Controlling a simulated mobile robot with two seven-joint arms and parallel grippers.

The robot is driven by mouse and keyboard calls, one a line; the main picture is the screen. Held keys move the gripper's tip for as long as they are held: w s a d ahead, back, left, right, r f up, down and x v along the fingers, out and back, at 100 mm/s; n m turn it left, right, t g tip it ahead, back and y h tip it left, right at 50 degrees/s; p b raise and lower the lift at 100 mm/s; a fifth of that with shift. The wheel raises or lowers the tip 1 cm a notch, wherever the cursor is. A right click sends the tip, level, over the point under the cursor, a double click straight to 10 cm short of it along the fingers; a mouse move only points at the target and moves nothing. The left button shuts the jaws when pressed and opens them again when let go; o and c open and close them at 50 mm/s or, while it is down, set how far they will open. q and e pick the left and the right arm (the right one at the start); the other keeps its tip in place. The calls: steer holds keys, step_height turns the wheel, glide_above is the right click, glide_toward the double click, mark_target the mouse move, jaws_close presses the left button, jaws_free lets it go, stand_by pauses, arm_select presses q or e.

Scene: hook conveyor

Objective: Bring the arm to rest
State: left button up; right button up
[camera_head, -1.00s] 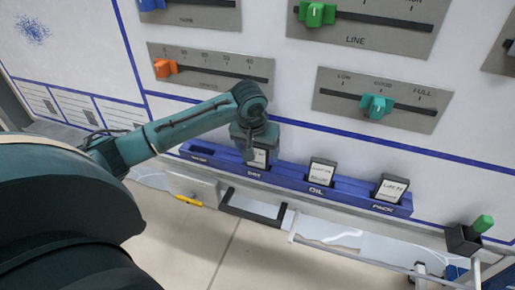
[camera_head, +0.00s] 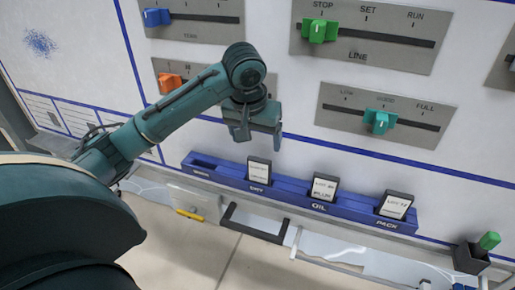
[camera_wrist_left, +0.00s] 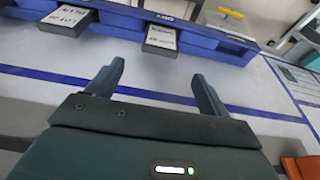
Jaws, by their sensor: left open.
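My left gripper (camera_head: 260,136) is open and empty. It hangs in front of the wall panel, above the blue rack (camera_head: 290,190) and apart from it. Its two fingers also show spread in the left wrist view (camera_wrist_left: 158,72), with only the white panel between them. A card (camera_head: 259,171) stands in the rack slot marked DRY, just below the gripper; it also shows in the wrist view (camera_wrist_left: 160,38). My left arm reaches in from the left, bent at the wrist. My right gripper is not in view.
More cards stand in the OIL (camera_head: 324,188) and PACK (camera_head: 396,206) slots; the leftmost slot looks empty. Sliders with a green knob (camera_head: 320,31), teal knob (camera_head: 380,121), blue knob (camera_head: 157,17) and orange knob (camera_head: 170,82) surround the gripper. A dark holder (camera_head: 470,259) sits at right.

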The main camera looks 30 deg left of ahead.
arm_select(q)
steer(key=shift+s+r, duration=0.1)
steer(key=shift+r, duration=0.35)
steer(key=shift+d+f, duration=0.1)
steer(key=s+d+f+m+h, duration=0.1)
steer(key=s+d+f+m, duration=0.1)
steer(key=s+d+f, duration=0.4)
steer(key=s+d+f+m+h, duration=0.15)
steer(key=d+f, duration=0.25)
steer(key=f, duration=0.4)
steer(key=s+a+f+m+y, duration=0.1)
steer(key=s+f, duration=0.2)
steer(key=s, duration=0.5)
steer(key=s+f+y, duration=0.1)
steer(key=s+f, duration=0.2)
steer(key=s, duration=0.4)
steer(key=w+d+f+t+h, duration=0.1)
steer(key=w+d+f+t, duration=0.1)
steer(key=f, duration=0.3)
steer(key=w+d+f+m+t+h, duration=0.1)
steer(key=w+d+f+t+h, duration=0.1)
steer(key=w+d+f+t, duration=0.1)
steer(key=shift+w+f+t, duration=0.25)
steer(key=shift+f+t, duration=0.65)
steer(key=shift+f, duration=0.05)
